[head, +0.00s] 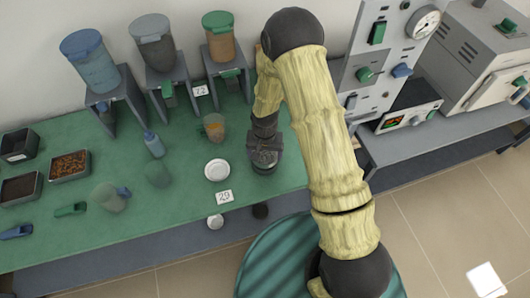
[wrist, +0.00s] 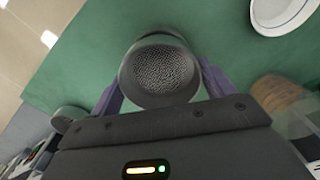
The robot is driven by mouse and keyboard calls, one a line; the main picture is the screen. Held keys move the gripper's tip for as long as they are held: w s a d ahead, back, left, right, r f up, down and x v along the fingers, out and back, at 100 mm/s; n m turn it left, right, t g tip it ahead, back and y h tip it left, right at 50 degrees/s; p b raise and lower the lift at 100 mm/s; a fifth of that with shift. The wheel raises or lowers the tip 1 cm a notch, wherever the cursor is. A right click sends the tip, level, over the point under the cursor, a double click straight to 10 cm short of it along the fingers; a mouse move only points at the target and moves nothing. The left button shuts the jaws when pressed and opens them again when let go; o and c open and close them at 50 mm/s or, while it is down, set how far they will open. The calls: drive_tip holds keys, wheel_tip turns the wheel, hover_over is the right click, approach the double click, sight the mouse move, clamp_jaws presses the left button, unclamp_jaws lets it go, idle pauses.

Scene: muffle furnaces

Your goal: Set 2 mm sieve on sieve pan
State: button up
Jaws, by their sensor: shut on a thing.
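My gripper (wrist: 158,88) is shut on a round grey sieve (wrist: 160,72) with a fine mesh floor. One purple finger presses on each side of its wall, and I look down into it. In the head view my gripper (head: 264,158) is over the right part of the green bench, and the sieve is hard to make out there. A white round dish (head: 217,170) lies on the bench left of my gripper; it also shows at the top right of the wrist view (wrist: 283,14). I cannot tell whether this dish is the sieve pan.
A jug with orange contents (head: 213,127) stands behind the dish. A card marked 29 (head: 224,197) lies in front of it. Hoppers on stands line the back, and trays (head: 70,165) and scoops are at left. A grey instrument panel (head: 385,60) rises to the right.

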drive_tip(key=shift+f+b, duration=0.55)
drive_tip(key=shift+f, duration=0.2)
idle(0.4)
drive_tip(key=o, duration=0.9)
drive_tip(key=shift+o, duration=0.2)
drive_tip(key=shift+r, duration=0.1)
drive_tip(key=shift+r+p, duration=2.4)
drive_tip(key=shift+r, duration=1.05)
